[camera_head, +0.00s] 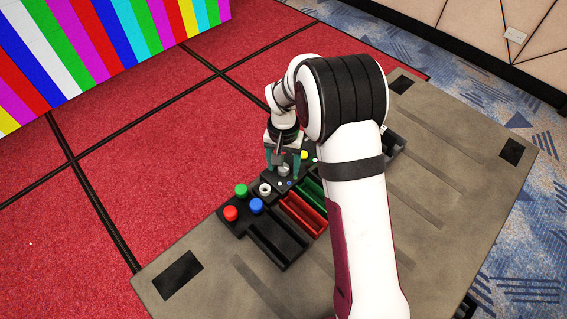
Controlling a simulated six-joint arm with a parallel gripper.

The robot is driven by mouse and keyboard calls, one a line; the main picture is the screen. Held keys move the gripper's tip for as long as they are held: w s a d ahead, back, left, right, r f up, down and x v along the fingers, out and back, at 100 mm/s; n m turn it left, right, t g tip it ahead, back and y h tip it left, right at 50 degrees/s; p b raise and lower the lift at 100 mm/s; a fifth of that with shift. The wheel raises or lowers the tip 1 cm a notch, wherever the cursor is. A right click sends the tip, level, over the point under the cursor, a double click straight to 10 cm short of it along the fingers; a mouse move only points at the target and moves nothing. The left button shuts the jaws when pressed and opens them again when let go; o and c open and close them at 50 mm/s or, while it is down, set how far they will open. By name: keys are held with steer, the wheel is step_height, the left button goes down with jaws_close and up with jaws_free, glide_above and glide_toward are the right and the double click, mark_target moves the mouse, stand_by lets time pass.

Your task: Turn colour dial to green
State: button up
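A black control panel (240,226) lies on the grey table. A round grey knob (284,170), perhaps the colour dial, sits on it with small white and blue dots in front. My gripper (284,164) points down over this knob, with one finger at each side of it. Whether the fingers touch the knob or are apart from it is too small to tell. The dial's pointer and its setting cannot be made out. My arm hides the panel's right part.
Red (231,213), blue (256,205) and green (241,190) buttons stand left of the gripper, beside a white ring-shaped knob (265,189). A yellow button (304,154) is close on the right. Red (303,214) and black (277,240) trays lie in front. A striped video wall (100,40) stands behind.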

mark_target(284, 167)
step_height(284, 167, up, 16)
stand_by(0.5)
steer(key=shift+f, duration=0.15)
steer(key=s+d+r+m+y, duration=0.1)
steer(key=s+d+r, duration=0.15)
steer(key=s, duration=0.55)
steer(key=s+d+r+m, duration=0.15)
steer(key=s+d, duration=0.25)
steer(key=s, duration=0.5)
steer(key=s+f, duration=0.3)
steer(key=s, duration=0.9)
steer(key=shift+s+d+y, duration=0.25)
steer(key=shift+d+y, duration=0.05)
steer(key=shift+y, duration=0.1)
steer(key=shift+f, duration=0.1)
